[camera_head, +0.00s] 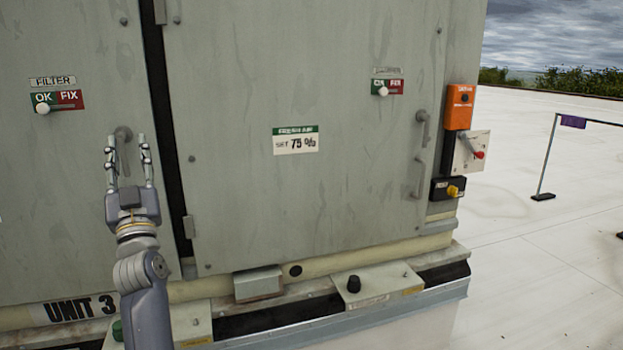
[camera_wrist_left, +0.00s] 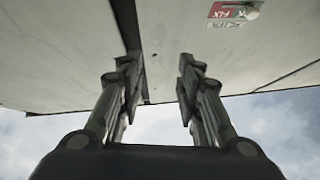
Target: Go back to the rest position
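My left gripper (camera_head: 128,162) is raised in front of the left door of the grey cooler cabinet (camera_head: 250,90), just below the filter slider. Its fingers are apart with nothing between them. In the left wrist view the left gripper (camera_wrist_left: 158,80) also shows spread fingers, with the cabinet face and sky beyond. My right gripper is in neither view.
The filter slider (camera_head: 43,109) and a second slider (camera_head: 383,90) sit on the doors. An orange box (camera_head: 459,107), a red-knobbed switch (camera_head: 478,154) and a yellow-knobbed box (camera_head: 453,191) stand at the cabinet's right edge. A ledge with a black knob (camera_head: 353,283) runs below. Open roof lies right.

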